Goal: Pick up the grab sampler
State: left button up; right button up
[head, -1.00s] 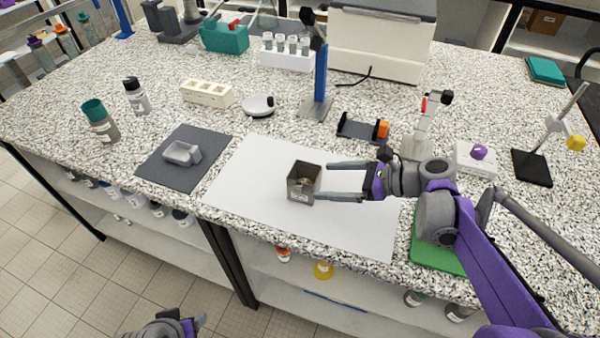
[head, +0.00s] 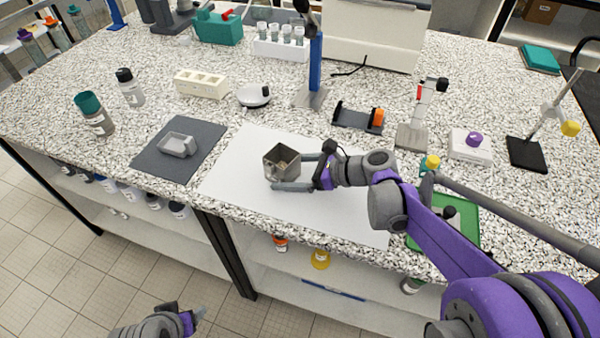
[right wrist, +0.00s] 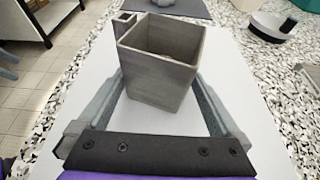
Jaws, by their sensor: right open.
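The grab sampler appears to be the grey, open-topped square cup (head: 283,163) standing upright on the white sheet (head: 235,185). My right gripper (head: 291,172) is open, with one finger on each side of the cup. The right wrist view shows the cup (right wrist: 162,65) between the spread fingers, with a small square socket at its upper left corner. I cannot tell whether either finger touches it. My left gripper (head: 196,318) is low at the bottom edge, away from the bench, and its jaw opening is unclear.
A grey scoop-like dish (head: 176,146) lies on a dark mat (head: 150,162) to the left. A black holder with an orange end (head: 358,118) and a grey stand (head: 412,135) are behind my right arm. A green tray (head: 458,232) lies to the right, under the arm.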

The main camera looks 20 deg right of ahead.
grip_shut()
dwell(0.3)
